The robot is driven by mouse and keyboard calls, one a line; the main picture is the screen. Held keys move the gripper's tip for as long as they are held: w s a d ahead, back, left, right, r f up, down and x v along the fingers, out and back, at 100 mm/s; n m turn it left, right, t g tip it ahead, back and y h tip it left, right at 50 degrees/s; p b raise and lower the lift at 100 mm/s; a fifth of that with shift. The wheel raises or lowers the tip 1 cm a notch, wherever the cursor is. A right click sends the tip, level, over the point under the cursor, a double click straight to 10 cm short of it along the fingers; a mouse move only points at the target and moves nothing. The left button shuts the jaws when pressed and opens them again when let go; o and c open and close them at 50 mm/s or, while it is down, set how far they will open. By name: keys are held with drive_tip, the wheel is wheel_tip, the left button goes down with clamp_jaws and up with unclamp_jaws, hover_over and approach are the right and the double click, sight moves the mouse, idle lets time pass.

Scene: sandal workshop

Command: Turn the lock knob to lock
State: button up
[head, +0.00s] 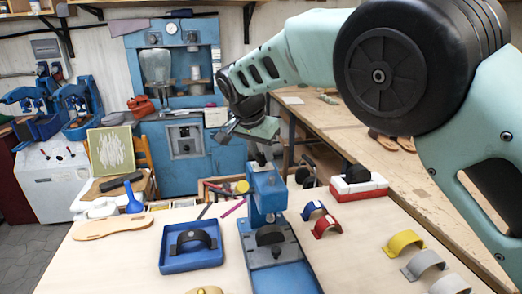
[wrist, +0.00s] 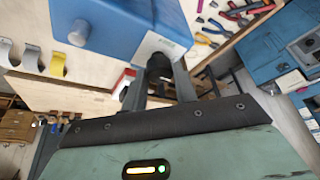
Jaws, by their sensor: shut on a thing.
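A blue press (head: 267,195) stands on the pale workbench in the head view. Its blue body (wrist: 130,22) fills the top of the wrist view, with a pale labelled plate (wrist: 165,43) on the near face. A dark knob (wrist: 158,64) sticks out from that plate. My gripper (wrist: 160,82) is shut on the knob, one finger on each side. In the head view my gripper (head: 260,153) comes down at the top of the press from behind. The knob's turn angle and any marking are too small to read.
A blue tray (head: 192,258) holding a dark strap form stands left of the press. Blue, red, yellow (head: 402,243) and grey strap pieces lie to the right. A red and white block (head: 358,187) is behind them. Pliers (wrist: 235,22) lie near the press.

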drive_tip(key=o, duration=1)
drive_tip(key=shift+c, duration=0.2)
drive_tip(key=b+v, duration=0.1)
drive_tip(key=v, duration=1.6)
drive_tip(key=shift+r+b, duration=0.15)
drive_tip(key=shift+b, duration=0.15)
drive_tip(key=shift+s, duration=0.15)
drive_tip(key=s+d+f+n+g+y, duration=0.1)
drive_tip(key=s+d+f+n, duration=0.3)
drive_tip(key=s, duration=0.7)
drive_tip(key=s+d+f+n+g+y, duration=0.1)
drive_tip(key=s+d+f+n, duration=0.4)
drive_tip(key=s+d+f, duration=0.4)
drive_tip(key=s+d+f+n+g, duration=0.1)
drive_tip(key=s+d+f+n, duration=0.3)
drive_tip(key=s, duration=0.9)
wheel_tip(320, 180, down, 4)
drive_tip(key=d, duration=0.3)
drive_tip(key=shift+f+n+g+y, duration=0.25)
drive_tip(key=shift+n+g+y, duration=0.15)
